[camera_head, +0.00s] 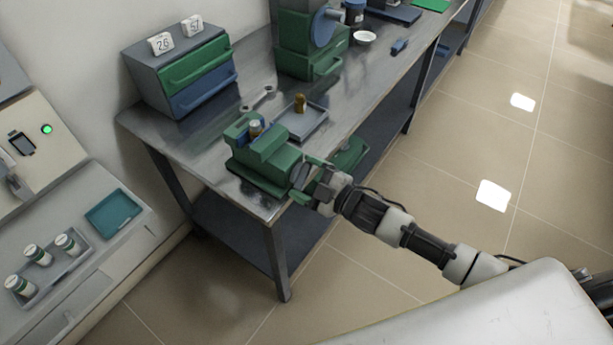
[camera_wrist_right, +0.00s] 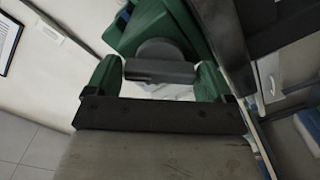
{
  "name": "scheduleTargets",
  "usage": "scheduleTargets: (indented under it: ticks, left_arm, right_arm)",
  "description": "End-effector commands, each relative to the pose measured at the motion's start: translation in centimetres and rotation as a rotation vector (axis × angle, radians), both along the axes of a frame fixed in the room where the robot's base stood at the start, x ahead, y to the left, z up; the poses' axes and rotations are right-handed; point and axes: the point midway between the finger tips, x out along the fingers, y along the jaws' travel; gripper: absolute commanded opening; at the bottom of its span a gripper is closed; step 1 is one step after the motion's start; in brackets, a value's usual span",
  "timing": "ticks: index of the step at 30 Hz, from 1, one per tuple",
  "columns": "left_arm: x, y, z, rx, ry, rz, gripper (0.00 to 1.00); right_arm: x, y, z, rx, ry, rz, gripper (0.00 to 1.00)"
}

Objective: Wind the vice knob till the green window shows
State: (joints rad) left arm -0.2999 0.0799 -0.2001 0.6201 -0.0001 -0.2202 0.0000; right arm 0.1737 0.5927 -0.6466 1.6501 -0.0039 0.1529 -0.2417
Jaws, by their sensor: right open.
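The green vice (camera_head: 262,165) stands on the near corner of the metal bench, with a small pale cylindrical piece (camera_head: 255,126) between its jaws. My right gripper (camera_head: 304,180) is at the vice's near right end. In the right wrist view the grey vice knob (camera_wrist_right: 160,66), a round disc with a crossbar, lies just beyond and between the green-tipped fingers of this gripper (camera_wrist_right: 156,84). The fingers are open, one on each side of the bar; I cannot tell whether they touch it. I cannot make out a green window. My left gripper is not in view.
A grey tray (camera_head: 301,123) with a brown piece (camera_head: 299,103) and a spanner (camera_head: 258,98) lie behind the vice. A drawer cabinet (camera_head: 181,69) and a green machine (camera_head: 305,45) stand farther back. A side counter with bottles (camera_head: 38,255) is at left. The floor at right is clear.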

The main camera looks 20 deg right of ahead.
Motion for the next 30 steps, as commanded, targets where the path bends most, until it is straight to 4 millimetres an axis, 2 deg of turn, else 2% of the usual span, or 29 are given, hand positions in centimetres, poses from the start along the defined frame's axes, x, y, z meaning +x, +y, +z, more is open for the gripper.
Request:
scheduleTargets:
  ticks: [1,7,15,25,26,27,30]
  left_arm:
    - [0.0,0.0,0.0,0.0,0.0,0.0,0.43]
    - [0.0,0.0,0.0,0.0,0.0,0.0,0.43]
    - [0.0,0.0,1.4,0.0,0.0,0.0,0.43]
    - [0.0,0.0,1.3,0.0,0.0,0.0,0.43]
    - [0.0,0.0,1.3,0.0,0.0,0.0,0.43]
    - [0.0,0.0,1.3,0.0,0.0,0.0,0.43]
    - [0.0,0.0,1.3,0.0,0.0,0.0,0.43]
  right_arm:
    - [0.0,0.0,0.0,0.0,0.0,0.0,0.8]
    - [0.0,0.0,0.0,0.0,0.0,0.0,0.49]
    - [0.0,0.0,0.3,0.134,0.106,-0.001,0.49]
    - [0.0,-0.1,0.0,0.166,0.13,0.0,0.49]
    - [0.0,-0.1,0.0,0.166,0.13,0.0,0.75]
    - [0.0,-0.1,0.0,0.166,0.13,0.0,0.81]
    - [0.0,-0.1,0.0,0.166,0.13,0.0,0.83]
